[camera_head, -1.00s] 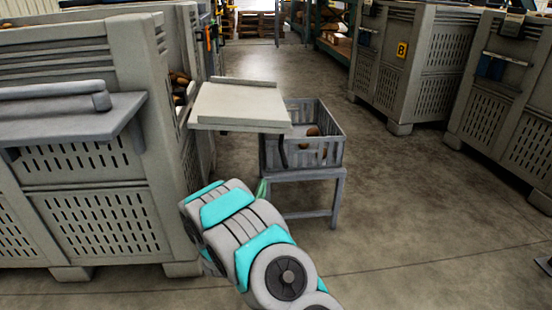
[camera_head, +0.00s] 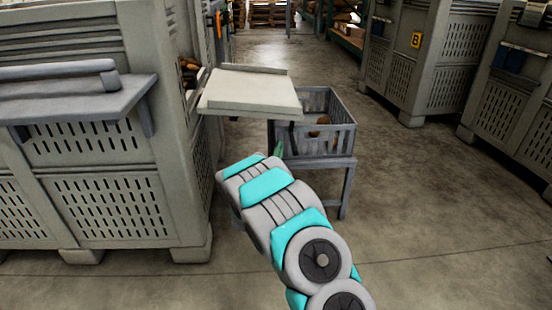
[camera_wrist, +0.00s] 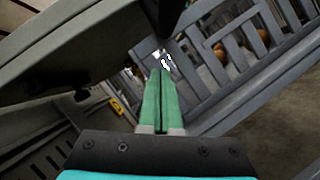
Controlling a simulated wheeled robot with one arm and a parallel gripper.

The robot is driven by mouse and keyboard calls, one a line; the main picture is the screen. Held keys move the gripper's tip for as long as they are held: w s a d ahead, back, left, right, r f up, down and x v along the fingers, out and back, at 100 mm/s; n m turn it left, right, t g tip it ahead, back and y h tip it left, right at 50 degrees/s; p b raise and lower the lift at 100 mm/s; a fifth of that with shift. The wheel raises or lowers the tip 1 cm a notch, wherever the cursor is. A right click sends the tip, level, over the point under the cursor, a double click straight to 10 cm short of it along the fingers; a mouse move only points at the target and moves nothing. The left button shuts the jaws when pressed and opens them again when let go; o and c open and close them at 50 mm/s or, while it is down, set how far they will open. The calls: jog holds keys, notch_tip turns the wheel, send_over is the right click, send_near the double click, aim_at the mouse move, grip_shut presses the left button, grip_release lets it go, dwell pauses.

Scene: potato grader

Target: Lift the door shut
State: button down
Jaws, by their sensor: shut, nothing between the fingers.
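The door (camera_head: 250,92) is a pale flap on the side of the big grey bin (camera_head: 120,200) at the left in the head view. It is folded down and sticks out roughly level towards the right. My gripper (camera_head: 279,150) is just below the flap's near right edge, mostly hidden behind my own arm. In the wrist view the green fingers (camera_wrist: 163,98) are together and empty. The flap's dark underside (camera_wrist: 85,50) fills the upper left there. I cannot tell whether the fingers touch it.
A grey slatted crate (camera_head: 341,143) with a few potatoes stands on a small stand (camera_head: 347,188) right beside the flap; it shows close to the fingers in the wrist view (camera_wrist: 215,75). More bins (camera_head: 425,60) stand at the right. The floor (camera_head: 430,230) between is clear.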

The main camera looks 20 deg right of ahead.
jog(key=shift+s+d+r, duration=0.3)
jog(key=shift+d+r, duration=0.15)
jog(key=shift+r, duration=0.1)
jog(key=shift+s+d+r, duration=0.25)
jog(key=shift+d+r, duration=0.15)
jog(key=shift+r, duration=0.1)
